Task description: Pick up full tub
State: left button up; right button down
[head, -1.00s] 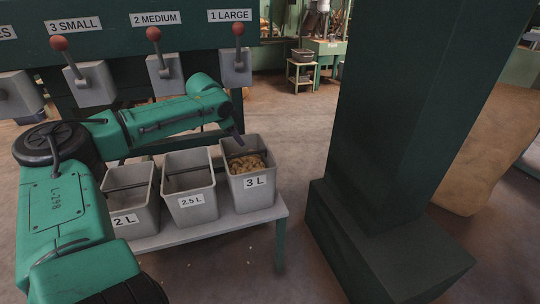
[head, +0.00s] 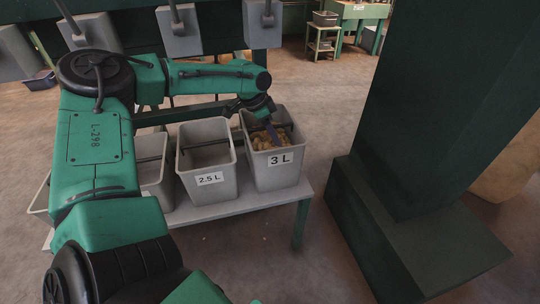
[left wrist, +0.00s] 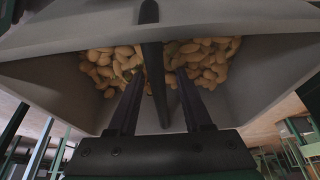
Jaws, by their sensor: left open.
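The full tub is the grey one labelled 3 L (head: 262,180), at the right end of the low bench. Tan nuts (head: 262,141) lie inside it. My left gripper (head: 272,132) reaches into its top from behind and left. In the left wrist view the tub's grey wall (left wrist: 245,90) surrounds the nuts (left wrist: 105,68). A dark handle bar (left wrist: 153,65) runs between my two open fingers, one on each side. Whether either finger touches the bar cannot be told. My right gripper is out of view.
The empty 2.5 L tub (head: 197,188) stands just left of the full one. Another empty tub (head: 150,172) is partly behind my left arm. The grey bench (head: 235,207) holds them. A thick dark green post (head: 420,130) stands to the right, with open floor between.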

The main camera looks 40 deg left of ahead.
pick_arm(q)
jog(key=shift+f, duration=0.45)
dwell(0.3)
grip_shut()
jog(key=shift+w, duration=0.1)
dwell(1.2)
jog(key=shift+w+r, duration=0.15)
jog(key=shift+r, duration=0.05)
